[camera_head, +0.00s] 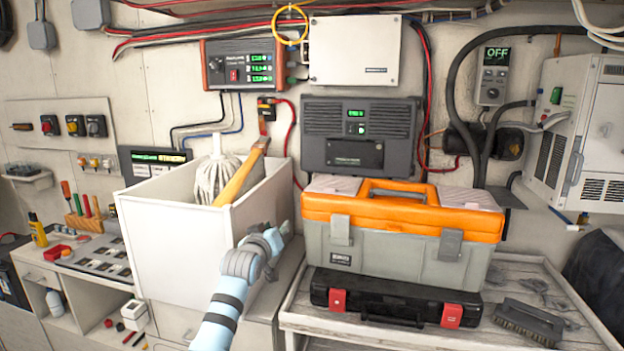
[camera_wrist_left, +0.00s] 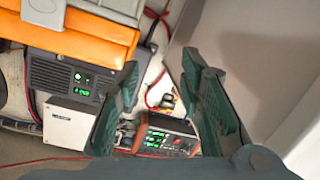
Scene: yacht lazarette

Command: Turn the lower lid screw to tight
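In the head view my left wrist is visible, but the fingers are not clearly seen. My right gripper is not in view.
A display unit (camera_head: 243,64) and a dark grey panel (camera_head: 358,135) are on the wall. A black case (camera_head: 385,300) lies under the toolbox, and a brush (camera_head: 527,322) lies beside it. Cables cross the wall.

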